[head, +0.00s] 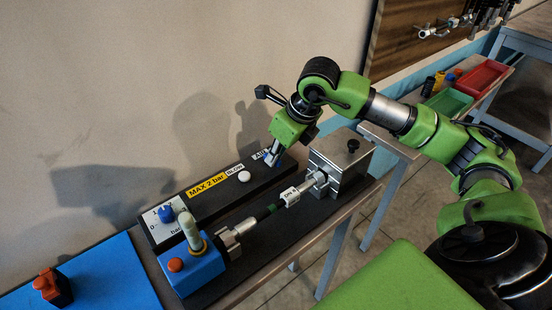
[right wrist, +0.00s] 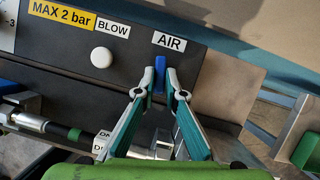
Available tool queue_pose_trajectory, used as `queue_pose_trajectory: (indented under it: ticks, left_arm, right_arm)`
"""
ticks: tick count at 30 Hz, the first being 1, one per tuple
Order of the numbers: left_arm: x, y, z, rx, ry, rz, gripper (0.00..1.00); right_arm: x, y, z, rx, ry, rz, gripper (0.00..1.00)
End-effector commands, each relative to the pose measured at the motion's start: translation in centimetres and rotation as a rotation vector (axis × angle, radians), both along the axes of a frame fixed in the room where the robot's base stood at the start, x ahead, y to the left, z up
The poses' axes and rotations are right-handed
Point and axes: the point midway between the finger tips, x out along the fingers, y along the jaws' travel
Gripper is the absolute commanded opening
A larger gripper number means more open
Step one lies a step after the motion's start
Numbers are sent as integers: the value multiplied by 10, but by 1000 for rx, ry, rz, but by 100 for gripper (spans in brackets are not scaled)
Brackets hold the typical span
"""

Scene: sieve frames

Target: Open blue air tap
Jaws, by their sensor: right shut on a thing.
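The blue air tap (right wrist: 159,74) is a small blue lever on the black panel (right wrist: 130,25), just below the white AIR label (right wrist: 169,42) in the right wrist view. It points up and down in that picture. My right gripper (right wrist: 160,80) is shut on the tap, one fingertip on each side of it. In the head view my right gripper (head: 273,158) reaches down to the right end of the panel and hides most of the tap. My left gripper is in neither view.
A white button (head: 244,176) sits left of the tap, near the BLOW label. A dial with a blue knob (head: 166,214) is at the panel's left end. In front stand a blue box (head: 195,270) and a metal block (head: 340,160), joined by a rod assembly.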

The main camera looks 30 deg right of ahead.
Motion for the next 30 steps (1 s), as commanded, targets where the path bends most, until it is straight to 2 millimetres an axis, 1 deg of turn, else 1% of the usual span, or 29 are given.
queue_pose_trajectory:
  ticks: [1,3,12,18,30]
  left_arm:
    - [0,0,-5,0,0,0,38]
    - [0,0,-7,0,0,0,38]
    - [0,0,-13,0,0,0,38]
    - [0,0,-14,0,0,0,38]
    - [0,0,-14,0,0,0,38]
  right_arm:
    - [1,0,0,0,-6,-32,0]
    - [1,1,0,0,-6,-78,0]
    - [1,2,1,1,-5,-207,0]
    - [1,2,2,0,-4,-238,0]
    - [1,2,2,1,-4,-243,0]
